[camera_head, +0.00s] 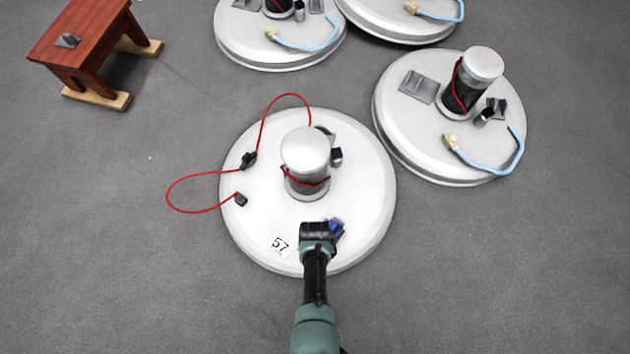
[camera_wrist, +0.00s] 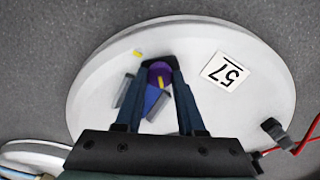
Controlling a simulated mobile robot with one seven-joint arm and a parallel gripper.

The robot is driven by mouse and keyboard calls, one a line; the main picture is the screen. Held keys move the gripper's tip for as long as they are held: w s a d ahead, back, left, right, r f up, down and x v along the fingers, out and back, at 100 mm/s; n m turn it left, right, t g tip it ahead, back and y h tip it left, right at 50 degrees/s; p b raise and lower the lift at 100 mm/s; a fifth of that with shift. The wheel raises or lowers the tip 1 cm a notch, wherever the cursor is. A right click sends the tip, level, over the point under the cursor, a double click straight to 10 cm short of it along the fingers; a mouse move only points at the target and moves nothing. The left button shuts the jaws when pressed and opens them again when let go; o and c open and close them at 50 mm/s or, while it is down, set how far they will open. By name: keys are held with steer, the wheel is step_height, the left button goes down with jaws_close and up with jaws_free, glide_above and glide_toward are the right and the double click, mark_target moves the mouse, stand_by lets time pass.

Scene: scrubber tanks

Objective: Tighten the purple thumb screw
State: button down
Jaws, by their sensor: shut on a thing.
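The purple thumb screw (camera_wrist: 160,72) shows in the wrist view, between the fingertips of my gripper (camera_wrist: 160,66). A yellow mark runs down its face. My gripper is shut on it.
A label reading 57 (camera_head: 279,245) lies left of my gripper. A grey cylinder (camera_head: 306,150) with a red cable (camera_head: 170,190) stands behind it. Other tank tops (camera_head: 400,125) are at the back and right. A red-brown wooden stool (camera_head: 90,30) stands at the back left.

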steer(key=m, duration=0.6)
steer(key=shift+m, duration=0.3)
steer(key=m, duration=0.6)
steer(key=shift+p, duration=0.4)
steer(key=m, duration=0.6)
steer(key=shift+d+m, duration=0.1)
steer(key=shift+m, duration=0.2)
steer(key=m, duration=0.6)
steer(key=shift+p, duration=0.35)
steer(key=shift+m, duration=0.4)
steer(key=c, duration=0.5)
jaws_free()
steer(key=shift+r, duration=0.1)
